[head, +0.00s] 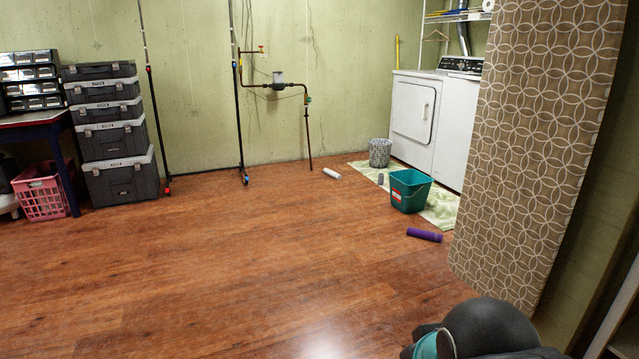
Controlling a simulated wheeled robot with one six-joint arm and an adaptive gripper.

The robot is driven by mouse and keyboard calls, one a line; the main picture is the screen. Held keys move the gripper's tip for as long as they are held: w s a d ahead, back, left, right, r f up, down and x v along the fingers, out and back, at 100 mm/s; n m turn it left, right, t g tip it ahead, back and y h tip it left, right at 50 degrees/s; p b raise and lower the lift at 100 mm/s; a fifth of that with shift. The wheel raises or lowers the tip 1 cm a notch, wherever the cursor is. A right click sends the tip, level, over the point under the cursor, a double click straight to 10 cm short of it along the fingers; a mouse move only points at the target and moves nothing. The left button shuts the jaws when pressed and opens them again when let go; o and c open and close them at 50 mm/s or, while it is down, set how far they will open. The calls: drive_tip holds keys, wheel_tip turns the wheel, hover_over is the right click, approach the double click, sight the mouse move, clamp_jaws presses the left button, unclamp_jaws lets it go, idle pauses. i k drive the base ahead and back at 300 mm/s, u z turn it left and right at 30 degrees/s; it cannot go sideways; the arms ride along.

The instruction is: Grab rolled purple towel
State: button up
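The rolled purple towel (424,235) lies on the wood floor in the head view, right of the middle. It is just in front of the teal bin (410,190) and close to the edge of the light green mat. It lies on its side, apart from the bin. A dark rounded part at the bottom right, with a teal and white piece at its left, appears to be my arm. My gripper's fingers cannot be made out, and the towel is well away from that part.
A patterned curtain (545,130) hangs at the right, close to the towel. A white roll (332,173), a grey basket (380,152) and a washer and dryer (415,115) stand farther back. Stacked toolboxes (120,180) and a pink crate (41,192) are at the left. The middle floor is clear.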

sight(426, 234)
drive_tip(key=u, duration=0.05)
drive_tip(key=i, duration=1.9)
drive_tip(key=z, duration=0.35)
drive_tip(key=i, duration=2.25)
drive_tip(key=z, duration=0.45)
